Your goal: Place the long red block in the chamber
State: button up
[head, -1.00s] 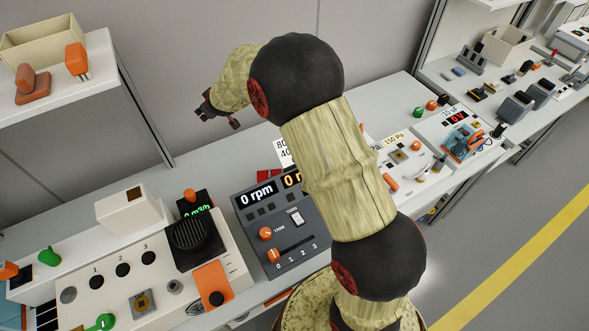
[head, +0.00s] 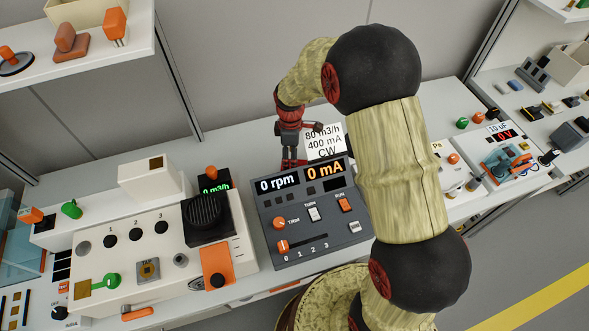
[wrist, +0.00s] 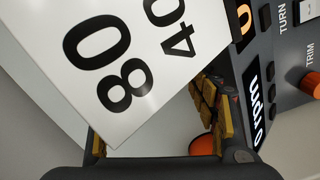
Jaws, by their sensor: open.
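A red piece (head: 293,164) shows just behind the grey console, mostly hidden by the console and my gripper; I cannot tell its full length. My gripper (head: 291,153) is open and points down over that spot, beside the white card. I cannot tell whether it touches the red piece. In the wrist view the card covers much of the picture, and an orange-red round edge (wrist: 203,146) shows near the finger pads.
The grey console (head: 312,215) with its displays stands in front of my gripper. The white card (head: 325,142) stands right beside it. The white panel (head: 140,240) with knobs is to the left. A shelf (head: 80,65) hangs at upper left. Some bench behind the console is clear.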

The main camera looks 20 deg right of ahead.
aim_at(290, 164)
notch_tip(290, 164, down, 5)
jog(key=shift+a+b, duration=0.15)
jog(key=shift+b, duration=0.9)
jog(key=shift+r, duration=0.1)
jog(key=shift+c, duration=0.4)
jog(key=c, duration=1.5)
jog(key=shift+o, duration=0.2)
